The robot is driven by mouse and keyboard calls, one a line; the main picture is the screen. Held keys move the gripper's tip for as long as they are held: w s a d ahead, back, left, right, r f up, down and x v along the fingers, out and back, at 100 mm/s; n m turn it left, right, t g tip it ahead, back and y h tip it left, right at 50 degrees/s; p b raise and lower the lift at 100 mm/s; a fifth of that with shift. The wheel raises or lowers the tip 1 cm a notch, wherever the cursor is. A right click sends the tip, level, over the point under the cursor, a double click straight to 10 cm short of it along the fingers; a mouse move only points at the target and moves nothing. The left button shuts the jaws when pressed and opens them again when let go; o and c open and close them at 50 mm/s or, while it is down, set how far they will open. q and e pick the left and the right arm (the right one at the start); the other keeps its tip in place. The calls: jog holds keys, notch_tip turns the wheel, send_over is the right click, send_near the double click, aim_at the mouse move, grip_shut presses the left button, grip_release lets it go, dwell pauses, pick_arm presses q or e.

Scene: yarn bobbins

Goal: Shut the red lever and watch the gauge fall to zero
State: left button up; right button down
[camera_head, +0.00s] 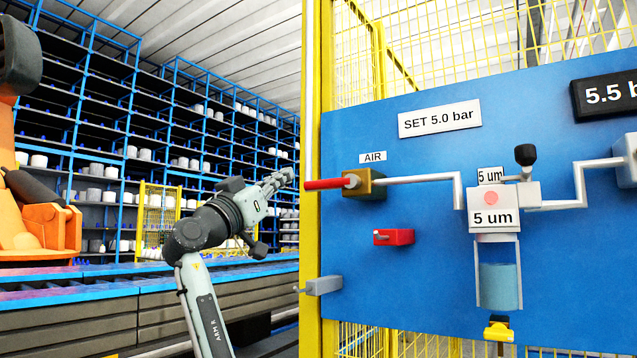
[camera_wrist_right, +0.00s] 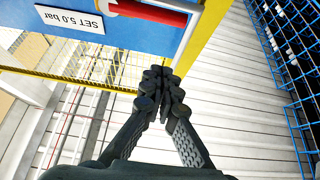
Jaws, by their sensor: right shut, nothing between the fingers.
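The red lever (camera_head: 328,184) lies horizontal, pointing left from a brass valve (camera_head: 366,184) under the AIR label on the blue panel. It also shows at the top of the right wrist view (camera_wrist_right: 160,10). My right gripper (camera_head: 287,177) is shut and empty, just left of the lever's free end and apart from it. In the right wrist view its fingertips (camera_wrist_right: 164,76) are together, below the lever in the picture. A dark readout (camera_head: 607,97) at the right edge reads "5.5 b", cut off; no dial gauge is visible. My left gripper is out of view.
A yellow post (camera_head: 317,80) edges the panel (camera_head: 420,260) beside my gripper. A filter with a bowl (camera_head: 498,287), a small red block (camera_head: 394,237) and a grey block (camera_head: 324,285) stick out of the panel. Blue bobbin racks (camera_head: 150,110) stand behind.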

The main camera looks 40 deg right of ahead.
aim_at(329, 184)
jog(key=shift+a+r, duration=0.15)
jog(key=p+x, duration=0.3)
jog(key=x, duration=0.6)
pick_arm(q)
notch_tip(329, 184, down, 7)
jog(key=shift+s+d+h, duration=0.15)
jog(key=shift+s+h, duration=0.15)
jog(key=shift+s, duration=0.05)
pick_arm(e)
jog(key=shift+w+d+f, duration=0.1)
jog(key=shift+d+f, duration=0.3)
jog(key=shift+f, duration=0.45)
jog(key=shift+w+d+f, duration=0.1)
jog(key=shift+d+f, duration=0.3)
jog(key=shift+f, duration=0.45)
jog(key=shift+f, duration=0.1)
